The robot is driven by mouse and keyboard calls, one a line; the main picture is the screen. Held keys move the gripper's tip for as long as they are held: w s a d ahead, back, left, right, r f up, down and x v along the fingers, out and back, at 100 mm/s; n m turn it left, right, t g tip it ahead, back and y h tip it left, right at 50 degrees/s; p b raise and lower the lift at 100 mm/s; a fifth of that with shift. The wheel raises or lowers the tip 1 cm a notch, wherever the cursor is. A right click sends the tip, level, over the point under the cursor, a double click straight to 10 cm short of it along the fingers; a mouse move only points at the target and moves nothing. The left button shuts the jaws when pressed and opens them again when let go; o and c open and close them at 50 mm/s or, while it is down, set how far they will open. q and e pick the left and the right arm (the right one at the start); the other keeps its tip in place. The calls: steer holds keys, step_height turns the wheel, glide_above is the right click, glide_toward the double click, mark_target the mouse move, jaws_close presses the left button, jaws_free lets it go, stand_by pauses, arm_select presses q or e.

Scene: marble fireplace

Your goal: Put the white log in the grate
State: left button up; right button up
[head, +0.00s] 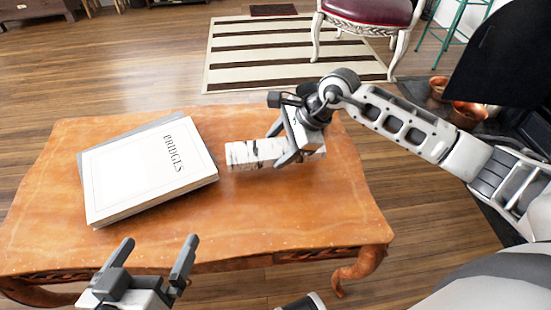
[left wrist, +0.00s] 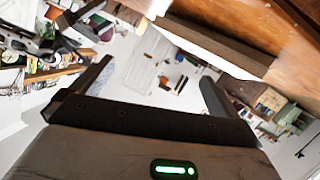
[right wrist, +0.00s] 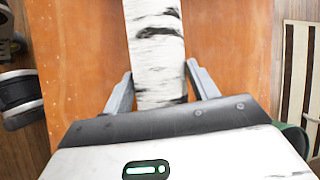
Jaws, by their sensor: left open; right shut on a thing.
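The white log (head: 252,153), with dark birch-bark marks, lies level at the right part of the wooden table. My right gripper (head: 288,148) is shut on the log from above, a finger on each side. In the right wrist view the log (right wrist: 157,45) runs out between the fingers (right wrist: 160,75); whether it touches the table is hard to tell. My left gripper (head: 157,244) is open and empty at the table's front left edge. The grate is not clearly seen in any view.
The wooden table (head: 285,215) holds a large white book (head: 150,168) on its left side. Copper pots (head: 468,115) and a large black surface (head: 505,60) are at the right. A red-seated chair (head: 370,12) and a striped rug (head: 270,55) lie beyond the table.

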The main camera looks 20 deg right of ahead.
mark_target(276, 156)
steer(key=shift+w+a+f, duration=0.25)
steer(key=shift+w+f, duration=0.1)
step_height(276, 156, down, 4)
steer(key=shift+w+a+r+b, duration=0.1)
steer(key=shift+r+b, duration=0.15)
steer(key=shift+b, duration=0.6)
steer(key=o, duration=1.7)
